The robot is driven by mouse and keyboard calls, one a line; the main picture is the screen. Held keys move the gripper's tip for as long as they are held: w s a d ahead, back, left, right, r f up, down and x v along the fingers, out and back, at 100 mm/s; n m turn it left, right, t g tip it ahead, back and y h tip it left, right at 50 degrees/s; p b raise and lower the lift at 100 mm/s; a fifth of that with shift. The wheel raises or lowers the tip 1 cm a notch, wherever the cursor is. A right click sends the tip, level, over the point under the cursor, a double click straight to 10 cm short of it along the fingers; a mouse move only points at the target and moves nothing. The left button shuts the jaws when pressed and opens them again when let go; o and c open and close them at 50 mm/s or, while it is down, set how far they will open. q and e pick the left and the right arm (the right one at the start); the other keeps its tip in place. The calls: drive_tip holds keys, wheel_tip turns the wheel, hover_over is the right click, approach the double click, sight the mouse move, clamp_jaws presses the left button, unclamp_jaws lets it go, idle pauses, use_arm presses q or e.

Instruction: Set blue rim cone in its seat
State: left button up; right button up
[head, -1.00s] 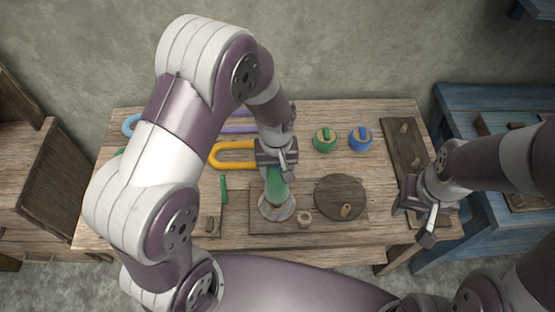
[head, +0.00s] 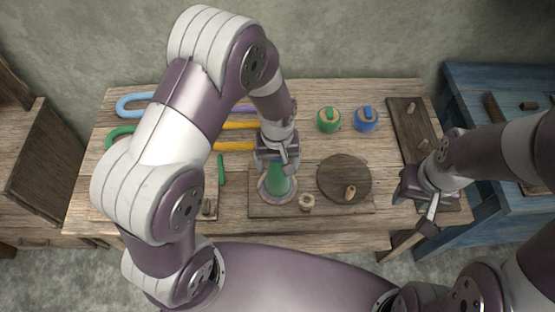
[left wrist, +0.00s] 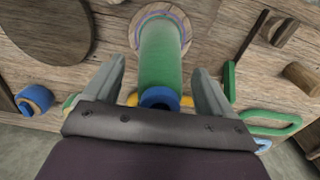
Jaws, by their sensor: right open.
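The green cone with the blue rim (left wrist: 159,60) stands between the fingers of my left gripper (left wrist: 160,75) in the left wrist view, blue end towards the gripper. A gap shows between the cone and each finger, so the jaws look open around it. Its far end meets a round base with coloured rings (left wrist: 178,20); whether it is fully down in a seat is hard to tell. In the head view my left gripper (head: 278,160) is above the green cone (head: 277,178) and partly hides it. My right gripper (head: 428,205) is open and empty over the table's right side.
A round wooden disc (head: 343,177) and a small wooden ring (head: 306,202) lie right of the cone. Green (head: 328,119) and blue (head: 366,119) pots stand behind. Yellow (head: 235,146) and light blue (head: 130,103) loops lie to the left. A dark board (head: 412,122) is at right.

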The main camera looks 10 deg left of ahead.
use_arm(q)
wheel_tip(320, 180, up, 13)
drive_tip(key=shift+f, duration=0.15)
idle(0.4)
